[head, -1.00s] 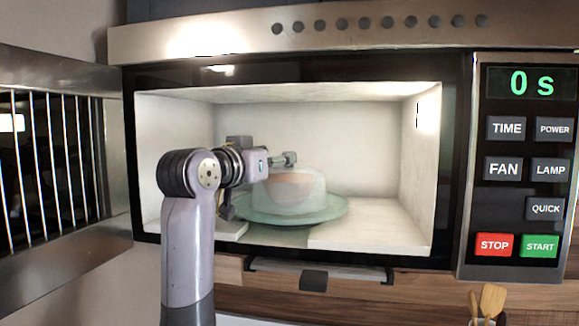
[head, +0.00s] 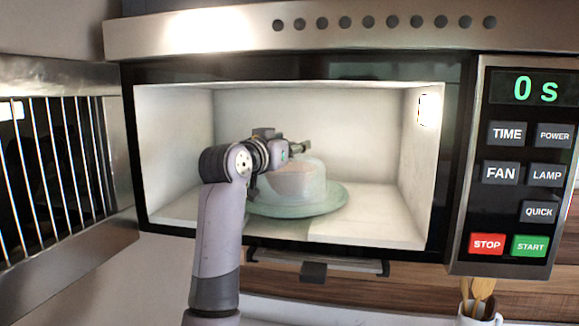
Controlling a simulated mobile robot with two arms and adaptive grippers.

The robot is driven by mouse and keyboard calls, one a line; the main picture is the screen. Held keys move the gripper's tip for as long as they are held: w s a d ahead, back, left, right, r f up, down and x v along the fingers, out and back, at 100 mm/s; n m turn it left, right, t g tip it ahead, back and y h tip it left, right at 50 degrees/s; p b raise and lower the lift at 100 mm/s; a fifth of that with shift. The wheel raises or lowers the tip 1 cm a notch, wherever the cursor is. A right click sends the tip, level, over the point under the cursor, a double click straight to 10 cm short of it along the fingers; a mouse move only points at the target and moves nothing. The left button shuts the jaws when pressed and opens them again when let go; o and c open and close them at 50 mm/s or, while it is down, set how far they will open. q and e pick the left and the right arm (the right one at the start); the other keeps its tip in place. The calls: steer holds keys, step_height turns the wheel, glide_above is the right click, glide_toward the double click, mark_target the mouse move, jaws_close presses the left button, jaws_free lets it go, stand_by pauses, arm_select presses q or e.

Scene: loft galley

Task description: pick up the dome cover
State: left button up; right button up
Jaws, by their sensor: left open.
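The dome cover (head: 312,178) is a translucent, whitish dome inside the open microwave. It stands on the round greenish glass turntable plate (head: 330,204). Something brownish shows faintly through it, too blurred to name. My left gripper (head: 300,148) reaches into the microwave from the left and is open. One finger shows at the upper left of the dome, near its top. The rest of the gripper is hidden behind my own arm and the dome. I cannot tell whether it touches the cover. My right gripper is not in view.
The microwave cavity (head: 375,160) has free room right of the plate. Its door (head: 60,180) stands open at the left. The control panel (head: 525,160) is at the right, reading 0 s. A utensil holder (head: 480,312) stands below it.

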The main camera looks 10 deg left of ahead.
arm_select(q)
steer(key=c, duration=1.1)
steer(key=shift+c, duration=0.2)
